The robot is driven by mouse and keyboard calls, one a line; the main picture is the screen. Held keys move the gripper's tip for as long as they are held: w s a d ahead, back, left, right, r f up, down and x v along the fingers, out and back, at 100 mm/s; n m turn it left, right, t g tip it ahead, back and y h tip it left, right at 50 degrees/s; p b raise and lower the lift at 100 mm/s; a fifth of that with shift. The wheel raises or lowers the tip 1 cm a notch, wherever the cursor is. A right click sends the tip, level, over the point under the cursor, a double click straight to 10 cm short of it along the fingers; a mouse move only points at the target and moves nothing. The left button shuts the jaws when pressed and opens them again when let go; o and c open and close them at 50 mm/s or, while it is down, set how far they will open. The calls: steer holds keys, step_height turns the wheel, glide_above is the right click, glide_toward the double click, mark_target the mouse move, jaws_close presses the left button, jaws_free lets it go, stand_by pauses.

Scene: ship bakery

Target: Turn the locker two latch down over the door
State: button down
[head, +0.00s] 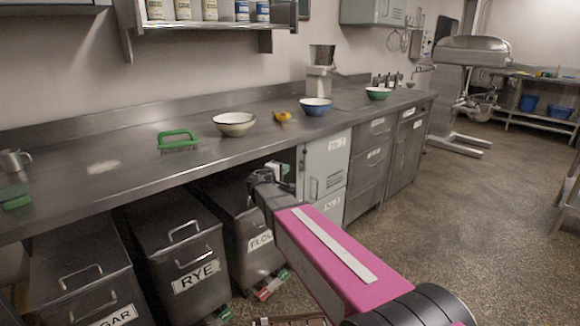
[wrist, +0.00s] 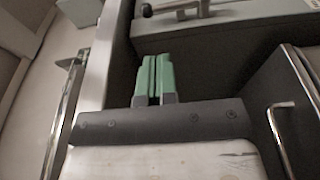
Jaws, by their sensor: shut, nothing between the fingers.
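The pale green locker (head: 325,162) stands under the counter, with an upper and a lower labelled door; the label numbers are too small to read surely. My gripper (head: 280,167) is beside the locker's left side, below the counter edge. Its green fingers (wrist: 154,74) are shut together and empty, pointing toward the panel, apart from the bar in the picture.
The steel counter (head: 100,195) runs above, with bowls, a green brush (head: 178,141) and a mug (head: 15,161). The rye bin (head: 185,250) and flour bin (head: 245,225) stand left of the locker. Drawers (head: 370,165) are right of it. Floor at right is clear.

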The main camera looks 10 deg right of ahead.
glide_toward(303, 160)
steer(key=w+d+r, duration=0.1)
steer(key=w+d, duration=0.1)
steer(key=d, duration=0.1)
steer(key=w+d+r, duration=0.1)
steer(key=d, duration=0.1)
steer(key=shift+w+d+r, duration=0.1)
steer(key=shift+w+r, duration=0.1)
steer(key=shift+r, duration=0.1)
steer(key=shift+d, duration=0.15)
